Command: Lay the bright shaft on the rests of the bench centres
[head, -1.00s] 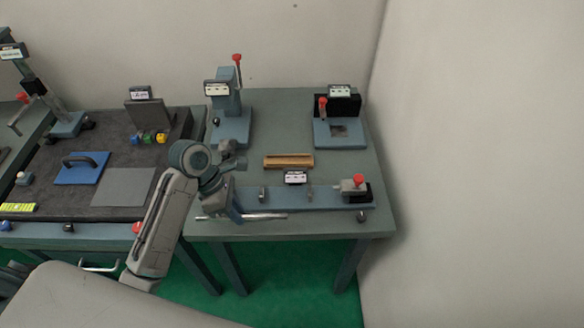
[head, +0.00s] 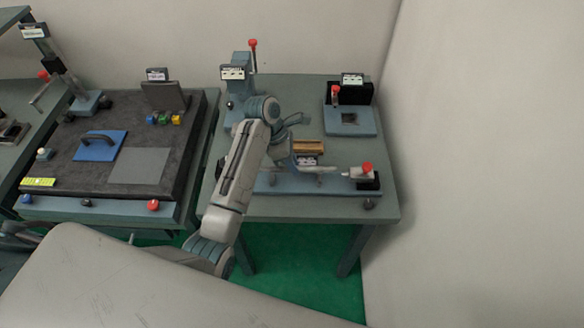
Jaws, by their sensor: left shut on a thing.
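The bench centres (head: 345,187) are a long blue base along the front of the right table, with a red-knobbed tailstock (head: 364,173) at its right end. My left gripper (head: 284,160) is over the left part of this base, shut on the bright shaft (head: 322,170). Only a short bright length of the shaft shows, pointing right toward the tailstock, above or near the base. My gripper and arm hide the rest of it and the left part of the bench centres. I cannot tell whether the shaft touches the rests. My right gripper is not in view.
A wooden V-shaped holder (head: 309,146) lies just behind the bench centres. A blue stand with a red-tipped lever (head: 253,58) is at the back left, and a blue fixture with a black back (head: 350,121) at the back right.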

